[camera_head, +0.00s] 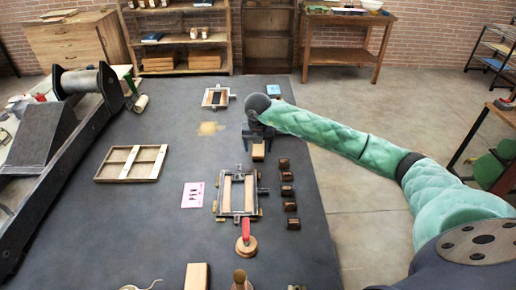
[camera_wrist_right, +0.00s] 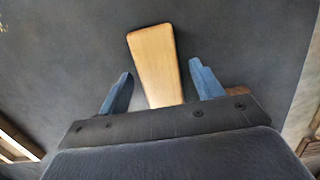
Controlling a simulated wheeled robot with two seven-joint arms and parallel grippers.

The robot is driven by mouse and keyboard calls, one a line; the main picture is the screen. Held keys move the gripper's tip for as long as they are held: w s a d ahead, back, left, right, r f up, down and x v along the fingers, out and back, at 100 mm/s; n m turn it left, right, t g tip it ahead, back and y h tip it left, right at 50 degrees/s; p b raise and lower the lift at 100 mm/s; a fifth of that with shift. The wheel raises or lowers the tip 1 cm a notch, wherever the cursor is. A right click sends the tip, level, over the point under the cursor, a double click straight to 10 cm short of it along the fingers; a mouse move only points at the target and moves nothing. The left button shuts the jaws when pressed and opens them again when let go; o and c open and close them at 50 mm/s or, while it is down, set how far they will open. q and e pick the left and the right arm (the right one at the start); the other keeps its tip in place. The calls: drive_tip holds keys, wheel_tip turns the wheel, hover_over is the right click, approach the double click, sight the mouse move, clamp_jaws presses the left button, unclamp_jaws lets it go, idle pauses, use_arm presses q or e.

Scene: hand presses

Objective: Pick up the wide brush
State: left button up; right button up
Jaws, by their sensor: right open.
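The wide brush shows as a pale wooden, tapered piece (camera_wrist_right: 152,55) in the right wrist view, lying on the dark table. In the head view a small pale wooden part of it (camera_head: 258,152) shows just below my right gripper. My right gripper (camera_head: 259,136) is at the table's right side, over the brush. In the wrist view its two blue fingers (camera_wrist_right: 160,78) are apart, one on each side of the wood, with gaps to both. The brush's other end is hidden behind the gripper body. My left gripper is not in view.
Several small dark blocks (camera_head: 287,190) stand in a column near the right edge. A framed press (camera_head: 223,205) is left of them, with a red-handled tool (camera_head: 246,240) below. A wooden frame (camera_head: 110,165) lies left.

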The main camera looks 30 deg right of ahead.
sight(258, 146)
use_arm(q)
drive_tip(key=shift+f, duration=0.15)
use_arm(e)
drive_tip(key=shift+d+f, duration=0.1)
drive_tip(key=shift+f, duration=0.1)
drive_tip(key=c, duration=1.1)
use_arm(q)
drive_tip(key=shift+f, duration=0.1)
use_arm(e)
drive_tip(key=shift+r, duration=0.15)
